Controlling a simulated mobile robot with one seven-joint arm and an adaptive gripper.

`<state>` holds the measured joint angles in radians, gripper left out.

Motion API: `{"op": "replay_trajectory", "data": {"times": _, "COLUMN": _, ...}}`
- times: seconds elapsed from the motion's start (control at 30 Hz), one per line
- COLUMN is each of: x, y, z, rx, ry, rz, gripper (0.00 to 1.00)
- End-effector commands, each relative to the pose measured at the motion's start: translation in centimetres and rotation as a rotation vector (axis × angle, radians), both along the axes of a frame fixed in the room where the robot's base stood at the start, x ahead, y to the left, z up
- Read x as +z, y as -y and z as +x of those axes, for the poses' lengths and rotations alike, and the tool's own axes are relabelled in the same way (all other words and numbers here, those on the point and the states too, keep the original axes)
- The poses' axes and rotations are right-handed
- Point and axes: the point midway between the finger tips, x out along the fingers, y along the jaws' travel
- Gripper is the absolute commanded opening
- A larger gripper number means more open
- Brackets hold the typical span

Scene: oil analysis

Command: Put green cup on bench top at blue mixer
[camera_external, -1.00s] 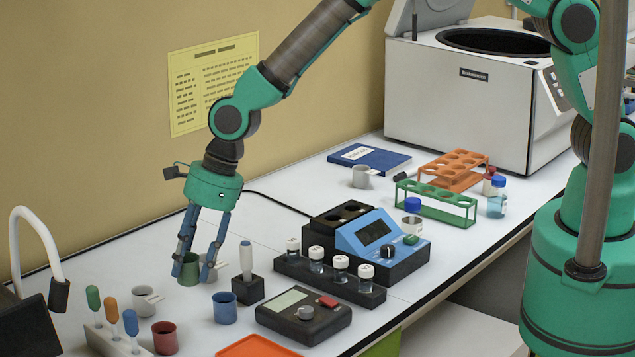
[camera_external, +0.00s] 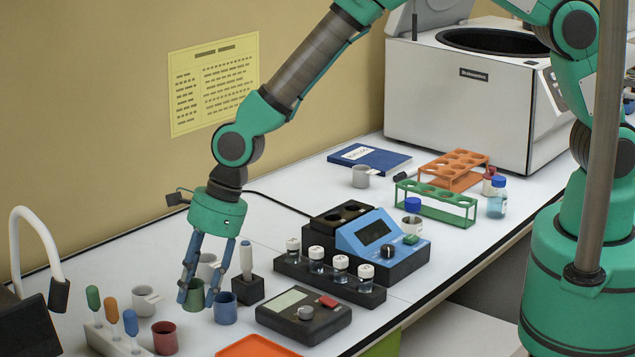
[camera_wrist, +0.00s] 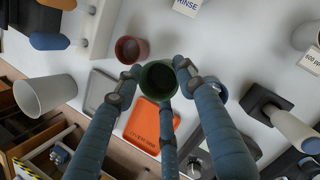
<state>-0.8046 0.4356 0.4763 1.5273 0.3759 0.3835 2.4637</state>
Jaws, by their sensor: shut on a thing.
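The green cup (camera_external: 196,301) is between the fingers of my gripper (camera_external: 199,293), at the left part of the bench. My gripper is shut on it. In the wrist view I look into the dark open mouth of the green cup (camera_wrist: 158,83), with fingers around it. Whether its base touches the bench is not clear. The blue mixer (camera_external: 365,231), a blue-faced device with a dark screen and knob on a black base, stands to the right at mid bench. Bare white bench top (camera_external: 285,222) lies left of it and behind the small bottles.
A blue cup (camera_external: 225,309) is just right of the green cup, a grey cup (camera_external: 207,266) behind it, a dark red cup (camera_external: 165,337) front left. A pestle-like tool in a black block (camera_external: 248,289) and a bottle rack (camera_external: 329,282) stand towards the mixer.

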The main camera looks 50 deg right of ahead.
Motion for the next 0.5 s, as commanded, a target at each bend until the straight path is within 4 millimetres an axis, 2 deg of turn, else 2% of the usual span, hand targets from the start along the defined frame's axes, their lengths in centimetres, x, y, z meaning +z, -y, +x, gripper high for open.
{"op": "replay_trajectory", "data": {"times": 0.13, "x": -1.08, "y": -0.06, "z": 0.08, "rx": -0.001, "ry": 0.001, "rz": 0.002, "gripper": 0.13}}
{"op": "replay_trajectory", "data": {"times": 0.5, "x": -1.33, "y": -0.04, "z": 0.05, "rx": 0.000, "ry": 0.001, "rz": 0.001, "gripper": 0.13}}
